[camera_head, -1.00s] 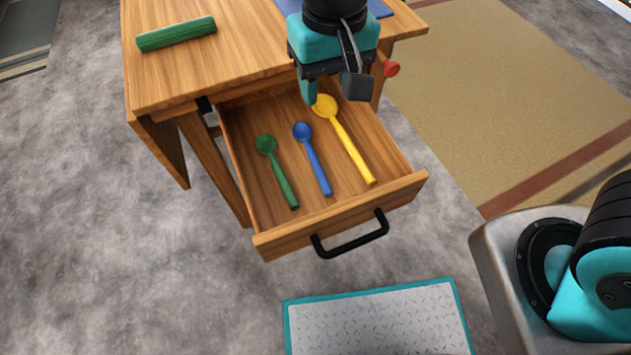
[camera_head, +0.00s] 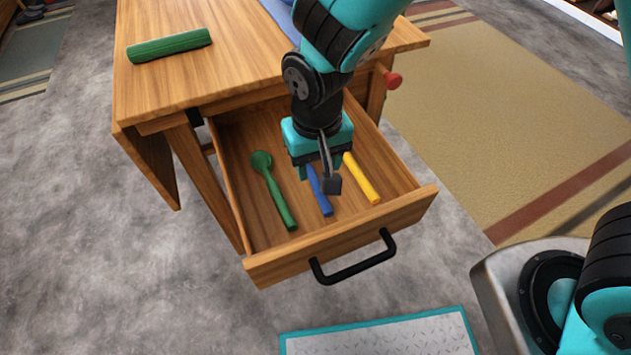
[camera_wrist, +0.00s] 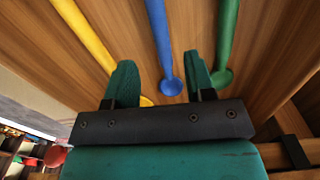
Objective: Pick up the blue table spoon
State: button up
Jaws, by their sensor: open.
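The blue spoon (camera_head: 320,193) lies in the open wooden drawer (camera_head: 258,235), between a green spoon (camera_head: 272,190) and a yellow spoon (camera_head: 361,179). My gripper (camera_head: 318,172) is over the drawer and hides the bowl end of the blue spoon and much of the yellow one. In the wrist view, my gripper (camera_wrist: 160,85) is open, with the bowl of the blue spoon (camera_wrist: 165,60) showing between its fingers, nearer the right one. The green spoon (camera_wrist: 224,45) is beyond the right finger. The yellow spoon (camera_wrist: 85,35) passes by the left finger. The height above the spoons is unclear.
The drawer's front carries a black handle (camera_head: 352,262). A green roller-like object (camera_head: 170,45) lies on the wooden table (camera_head: 225,68). A red knob (camera_head: 393,80) sticks out at the table's right side. The drawer walls stand around the spoons.

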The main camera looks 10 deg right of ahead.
aim_at(315, 179)
notch_tip(315, 179, down, 5)
jog(key=shift+w+a+r+b, duration=0.1)
jog(key=shift+a+r+b, duration=0.05)
jog(key=shift+b, duration=0.65)
grip_shut()
jog(key=shift+r, duration=0.15)
